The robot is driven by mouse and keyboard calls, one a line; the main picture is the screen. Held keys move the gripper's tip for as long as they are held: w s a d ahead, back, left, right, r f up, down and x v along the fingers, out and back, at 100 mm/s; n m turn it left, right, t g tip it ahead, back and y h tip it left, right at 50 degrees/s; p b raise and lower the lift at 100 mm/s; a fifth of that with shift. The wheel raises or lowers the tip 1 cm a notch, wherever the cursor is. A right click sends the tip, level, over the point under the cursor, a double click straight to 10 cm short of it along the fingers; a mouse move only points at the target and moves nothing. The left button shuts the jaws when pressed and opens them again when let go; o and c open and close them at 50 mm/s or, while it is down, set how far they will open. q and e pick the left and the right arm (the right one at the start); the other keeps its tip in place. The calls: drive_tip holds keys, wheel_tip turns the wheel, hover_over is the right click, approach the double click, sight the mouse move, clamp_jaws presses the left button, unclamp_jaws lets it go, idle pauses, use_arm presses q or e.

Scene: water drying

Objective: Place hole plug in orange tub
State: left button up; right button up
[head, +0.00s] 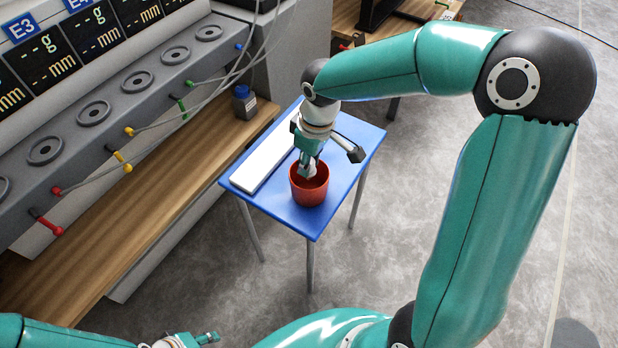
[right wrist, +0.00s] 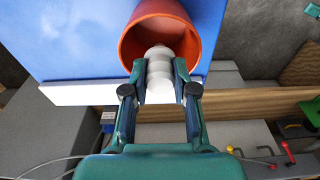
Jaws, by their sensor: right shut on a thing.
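The orange tub (head: 310,193) stands upright on a small blue table (head: 352,150). The tub also shows at the top of the right wrist view (right wrist: 207,25), with its open mouth facing the gripper. My right gripper (head: 308,168) is at the tub's mouth. It is shut on the white hole plug (right wrist: 159,70), which sits between both fingertips and overlaps the tub's opening. In the head view the plug is mostly hidden by the fingers. My left gripper (head: 195,340) shows only partly at the bottom edge of the head view, far from the tub.
A long white block (head: 263,163) lies on the blue table, left of the tub. A wooden bench (head: 190,160) with a grey panel of dials and cables runs along the left. A small dark bottle with a blue cap (head: 244,102) stands on the bench.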

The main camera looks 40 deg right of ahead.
sight(309, 178)
drive_tip(key=shift+f+b, duration=0.5)
drive_tip(key=shift+f, duration=2.25)
drive_tip(key=o, duration=0.6)
drive_tip(key=shift+f, duration=0.1)
drive_tip(key=shift+r, duration=0.45)
drive_tip(key=r, duration=0.3)
drive_tip(key=s+r+p, duration=0.1)
drive_tip(key=r, duration=0.3)
drive_tip(key=r+p, duration=0.1)
drive_tip(key=r, duration=0.3)
drive_tip(key=shift+s+d+r, duration=0.15)
drive_tip(key=shift+d, duration=0.15)
